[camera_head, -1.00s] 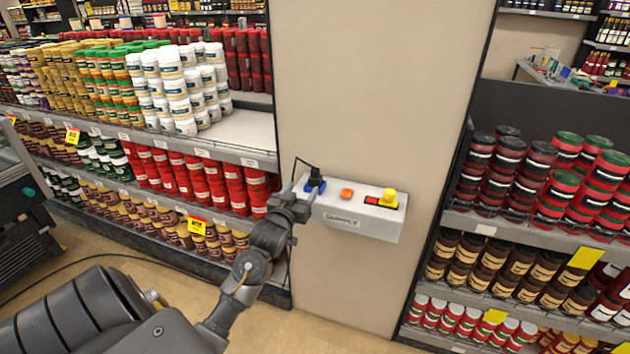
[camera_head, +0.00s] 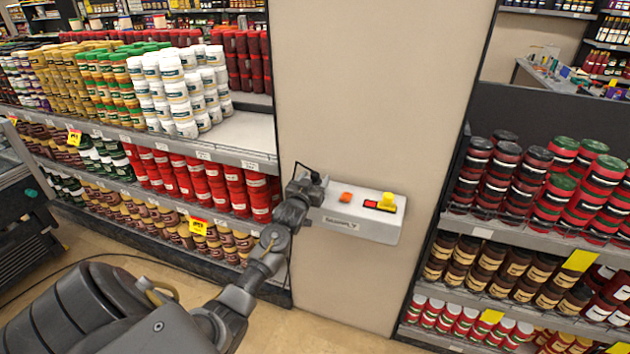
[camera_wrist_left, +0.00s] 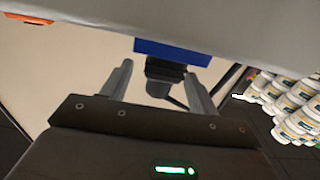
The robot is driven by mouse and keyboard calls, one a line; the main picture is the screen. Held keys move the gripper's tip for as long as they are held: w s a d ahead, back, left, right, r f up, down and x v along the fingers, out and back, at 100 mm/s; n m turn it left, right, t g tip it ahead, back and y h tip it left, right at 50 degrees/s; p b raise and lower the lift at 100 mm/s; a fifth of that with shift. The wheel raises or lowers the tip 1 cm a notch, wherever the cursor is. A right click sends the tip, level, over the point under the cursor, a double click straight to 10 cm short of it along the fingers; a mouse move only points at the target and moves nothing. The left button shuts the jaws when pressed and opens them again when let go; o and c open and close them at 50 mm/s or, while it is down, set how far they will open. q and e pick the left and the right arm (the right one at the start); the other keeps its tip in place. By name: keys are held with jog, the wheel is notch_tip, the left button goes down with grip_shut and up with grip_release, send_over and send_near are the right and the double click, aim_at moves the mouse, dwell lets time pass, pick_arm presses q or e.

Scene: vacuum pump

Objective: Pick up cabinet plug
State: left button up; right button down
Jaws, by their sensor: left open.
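The white cabinet (camera_head: 372,232) is a box fixed to the beige pillar, with an orange button, a red part and a yellow piece (camera_head: 386,202) on top. The black cabinet plug (camera_head: 314,178) is at its left end, mostly hidden by my gripper. In the left wrist view, the plug (camera_wrist_left: 164,78) sits against a blue socket (camera_wrist_left: 172,51) on the cabinet. My left gripper (camera_head: 308,188) is open, its fingers (camera_wrist_left: 157,82) apart on either side of the plug. I cannot tell whether they touch it. My right gripper is not in view.
A thin black cable (camera_head: 297,172) shows by the plug. Shelves of jars and cans (camera_head: 238,155) stand close on the left, and another shelf of jars (camera_head: 500,226) stands on the right. The pillar front (camera_head: 375,80) above the cabinet is clear.

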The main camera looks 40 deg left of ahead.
pick_arm(q)
jog(key=shift+w+a, duration=0.15)
jog(key=shift+w, duration=0.3)
jog(key=c, duration=1.1)
